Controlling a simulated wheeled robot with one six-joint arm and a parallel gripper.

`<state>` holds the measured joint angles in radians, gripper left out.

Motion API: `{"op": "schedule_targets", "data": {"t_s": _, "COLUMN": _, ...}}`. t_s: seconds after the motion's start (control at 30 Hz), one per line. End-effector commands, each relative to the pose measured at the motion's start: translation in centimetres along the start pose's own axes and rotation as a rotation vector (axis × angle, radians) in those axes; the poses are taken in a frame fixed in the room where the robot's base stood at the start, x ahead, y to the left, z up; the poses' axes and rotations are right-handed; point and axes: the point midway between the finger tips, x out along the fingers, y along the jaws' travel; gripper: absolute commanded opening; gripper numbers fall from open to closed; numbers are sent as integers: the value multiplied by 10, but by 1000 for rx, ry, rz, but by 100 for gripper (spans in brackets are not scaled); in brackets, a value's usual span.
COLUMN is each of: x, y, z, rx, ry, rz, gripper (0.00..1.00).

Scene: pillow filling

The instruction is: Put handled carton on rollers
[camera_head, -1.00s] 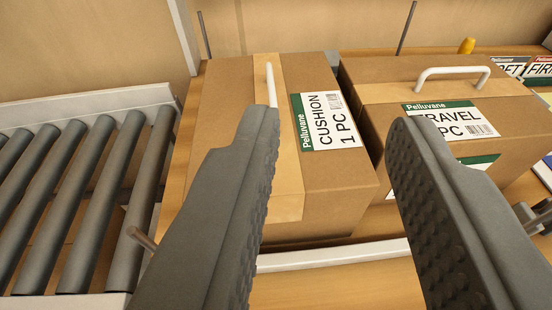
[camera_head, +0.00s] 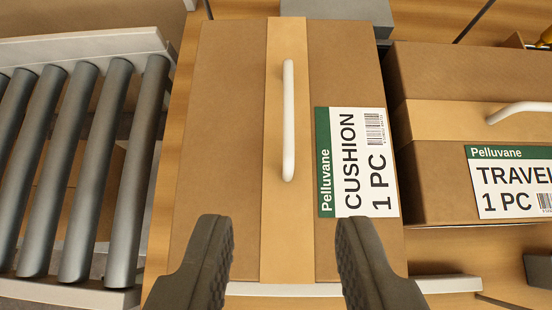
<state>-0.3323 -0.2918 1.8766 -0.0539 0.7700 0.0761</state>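A brown carton (camera_head: 235,120) labelled "CUSHION 1 PC" stands on the wooden surface in the middle of the view. A white handle (camera_head: 289,122) runs along the tan tape strip on its top. My gripper (camera_head: 285,245) is open and empty, its two dark fingers over the carton's near part, with the near end of the handle lying farther off and between them in the picture. The grey rollers (camera_head: 85,175) lie to the left of the carton, and nothing rests on the part in view.
A second carton (camera_head: 430,80) labelled "TRAVEL 1 PC", also with a white handle (camera_head: 520,110), stands close on the right, with a narrow gap between. A pale rail (camera_head: 450,284) runs along the near side. The roller frame's pale edges (camera_head: 80,46) border the rollers.

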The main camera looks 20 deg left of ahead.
Motion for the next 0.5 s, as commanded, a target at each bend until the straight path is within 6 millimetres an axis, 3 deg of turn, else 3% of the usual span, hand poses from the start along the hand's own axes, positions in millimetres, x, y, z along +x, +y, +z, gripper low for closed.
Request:
{"op": "schedule_targets", "data": {"t_s": 0.17, "x": 19, "y": -1, "z": 0, "rx": -1, "ry": -7, "rz": 0, "gripper": 34}}
{"op": "schedule_targets", "data": {"t_s": 0.5, "x": 79, "y": 0, "z": 0, "rx": -1, "ry": -6, "rz": 0, "gripper": 34}}
